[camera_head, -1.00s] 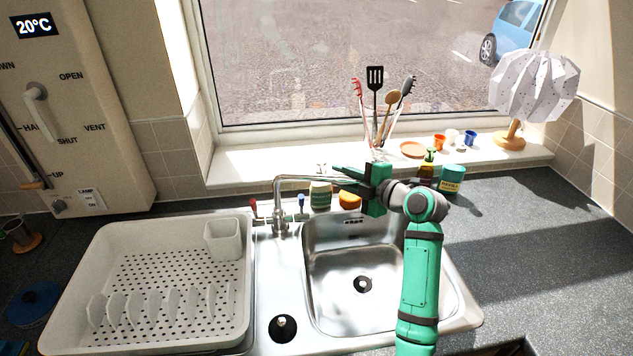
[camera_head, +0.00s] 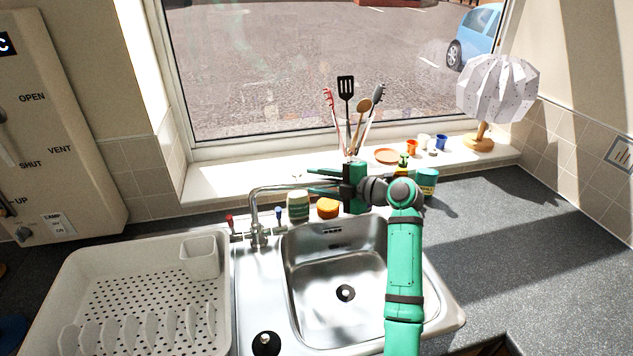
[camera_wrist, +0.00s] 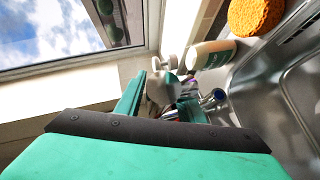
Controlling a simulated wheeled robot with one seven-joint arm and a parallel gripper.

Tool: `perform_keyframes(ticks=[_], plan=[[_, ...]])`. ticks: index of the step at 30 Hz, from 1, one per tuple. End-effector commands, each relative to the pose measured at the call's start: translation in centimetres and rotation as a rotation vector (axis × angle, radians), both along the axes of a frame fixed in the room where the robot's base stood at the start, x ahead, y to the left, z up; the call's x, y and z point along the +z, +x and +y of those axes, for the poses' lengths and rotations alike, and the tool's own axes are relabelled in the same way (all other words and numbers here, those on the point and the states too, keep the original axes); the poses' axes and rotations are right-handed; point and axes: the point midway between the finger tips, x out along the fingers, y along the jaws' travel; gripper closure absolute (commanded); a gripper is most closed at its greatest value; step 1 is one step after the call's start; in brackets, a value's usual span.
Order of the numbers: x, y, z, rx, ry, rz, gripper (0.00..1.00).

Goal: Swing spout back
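The chrome tap's spout (camera_head: 275,188) rises behind the sink and points right, along the sink's back edge. My gripper (camera_head: 309,180) is at the spout's right part in the head view, its green fingers pointing left, apart, one above and one below the spout's line. I cannot tell whether either finger touches it. In the wrist view the two fingers of my gripper (camera_wrist: 160,103) stand apart, with a blurred pale grey shape between them. The spout's tip is hidden by my gripper.
The steel sink (camera_head: 335,265) is empty below my arm. A white drying rack (camera_head: 140,260) stands left. A labelled bottle (camera_head: 298,206) and an orange sponge (camera_head: 328,208) sit behind the sink, close to my gripper. A utensil pot and a teal tin (camera_head: 426,183) are behind it.

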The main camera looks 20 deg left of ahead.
Motion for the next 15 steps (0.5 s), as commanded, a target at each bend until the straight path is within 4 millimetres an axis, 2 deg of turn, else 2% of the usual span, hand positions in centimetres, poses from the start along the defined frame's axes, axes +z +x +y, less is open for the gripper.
perform_keyframes(ticks=[10, 15], plan=[[0.2, -0.2, 0.2, 0.007, 0.000, -0.002, 0.60], [0.6, -0.6, -1.3, 0.005, 0.002, -0.003, 0.60]])
